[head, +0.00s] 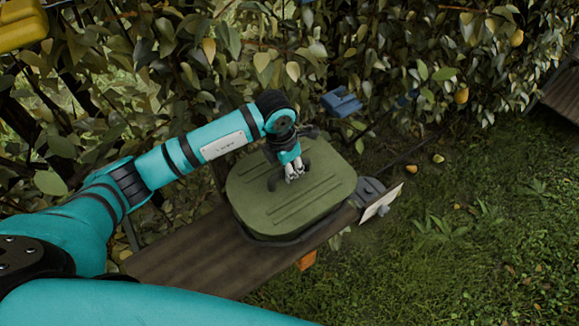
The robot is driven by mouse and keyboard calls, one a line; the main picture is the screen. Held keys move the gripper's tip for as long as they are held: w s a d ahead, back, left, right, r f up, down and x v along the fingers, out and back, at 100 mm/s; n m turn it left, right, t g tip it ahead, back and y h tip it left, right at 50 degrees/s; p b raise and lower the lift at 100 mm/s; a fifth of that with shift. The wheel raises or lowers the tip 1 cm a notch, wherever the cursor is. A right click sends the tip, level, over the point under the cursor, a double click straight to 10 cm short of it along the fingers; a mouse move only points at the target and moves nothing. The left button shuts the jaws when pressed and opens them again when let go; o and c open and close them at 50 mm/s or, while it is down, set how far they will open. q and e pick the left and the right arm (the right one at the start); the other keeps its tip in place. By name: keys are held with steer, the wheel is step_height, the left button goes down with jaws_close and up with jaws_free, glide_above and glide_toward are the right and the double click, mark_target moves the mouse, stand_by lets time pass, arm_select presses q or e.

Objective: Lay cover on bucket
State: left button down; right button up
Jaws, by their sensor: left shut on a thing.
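The cover (318,205) is a green, ribbed, rounded-square lid. It lies over a dark rim at the end of a wooden plank, and it looks about level. The bucket itself is almost wholly hidden beneath it, and I cannot tell if the cover is fully seated. My left gripper (291,175) points down at the middle of the cover and is shut on its dark handle (272,183). My right gripper is not in view.
The wooden plank (190,255) runs to the lower left below the cover. A small white plate (382,202) stands at its right end. Leafy pear branches (400,60) fill the back. Pears (411,170) lie on the grass, which is open at the right.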

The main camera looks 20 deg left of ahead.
mark_target(283, 170)
arm_select(q)
steer(key=shift+f, duration=0.2)
steer(key=c, duration=1.6)
jaws_free()
steer(key=o, duration=0.3)
steer(key=shift+r, duration=0.25)
steer(key=shift+s+a+r+b, duration=0.2)
steer(key=shift+r+b, duration=0.25)
steer(key=shift+r, duration=1.55)
steer(key=shift+s+a+r+b, duration=0.25)
steer(key=shift+r+b, duration=0.2)
steer(key=shift+r, duration=1.5)
steer(key=shift+s+a+r+b, duration=0.2)
steer(key=shift+r+b, duration=0.25)
steer(key=shift+r, duration=1.55)
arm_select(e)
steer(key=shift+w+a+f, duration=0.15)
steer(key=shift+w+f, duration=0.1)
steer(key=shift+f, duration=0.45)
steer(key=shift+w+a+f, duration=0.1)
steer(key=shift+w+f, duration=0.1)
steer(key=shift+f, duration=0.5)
